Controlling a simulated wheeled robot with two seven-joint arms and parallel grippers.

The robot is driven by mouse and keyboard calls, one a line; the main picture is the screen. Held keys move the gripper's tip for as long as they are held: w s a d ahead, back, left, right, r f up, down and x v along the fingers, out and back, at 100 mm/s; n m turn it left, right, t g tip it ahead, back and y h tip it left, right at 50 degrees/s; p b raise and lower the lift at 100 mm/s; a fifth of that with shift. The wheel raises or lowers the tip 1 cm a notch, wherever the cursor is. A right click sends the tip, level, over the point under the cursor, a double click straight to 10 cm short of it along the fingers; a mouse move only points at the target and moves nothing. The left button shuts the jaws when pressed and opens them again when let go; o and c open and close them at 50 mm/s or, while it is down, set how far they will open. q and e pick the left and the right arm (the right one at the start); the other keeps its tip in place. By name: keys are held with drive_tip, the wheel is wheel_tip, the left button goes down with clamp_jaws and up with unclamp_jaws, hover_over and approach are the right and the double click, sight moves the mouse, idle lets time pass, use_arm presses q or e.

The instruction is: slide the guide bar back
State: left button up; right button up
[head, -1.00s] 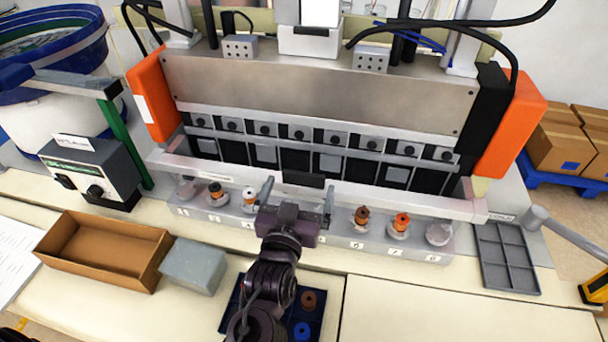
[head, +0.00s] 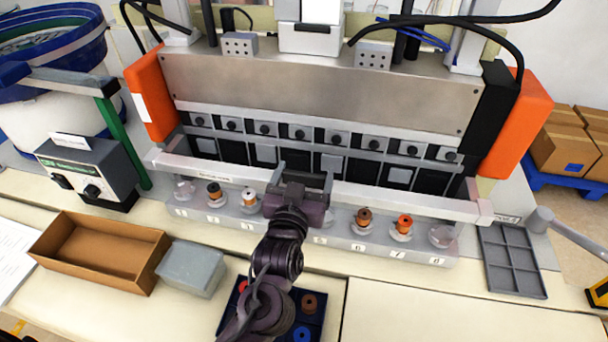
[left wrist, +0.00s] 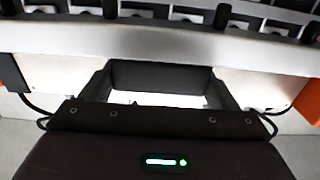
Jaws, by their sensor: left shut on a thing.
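The guide bar (head: 400,196) is a long pale bar lying across the front of the machine, behind the row of numbered posts. It also crosses the top of the left wrist view (left wrist: 160,40). A black handle (left wrist: 160,77) sits at the bar's middle. My left gripper (head: 305,179) is shut on this handle, with one finger at each end of it. In the left wrist view my gripper (left wrist: 160,85) has its fingers touching the handle's two ends. The gripper hides some middle posts in the head view. My right gripper is not in view.
A numbered strip (head: 290,232) with several posts, some holding spools, runs in front of the bar. A grey divided tray (head: 512,262) lies at the right.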

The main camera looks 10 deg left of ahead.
use_arm(q)
drive_tip(key=shift+c, duration=1.2)
drive_tip(key=shift+w, duration=0.35)
drive_tip(key=w+b, duration=0.1)
drive_tip(key=w, duration=0.7)
drive_tip(key=shift+w+r, duration=0.15)
drive_tip(key=shift+w, duration=0.05)
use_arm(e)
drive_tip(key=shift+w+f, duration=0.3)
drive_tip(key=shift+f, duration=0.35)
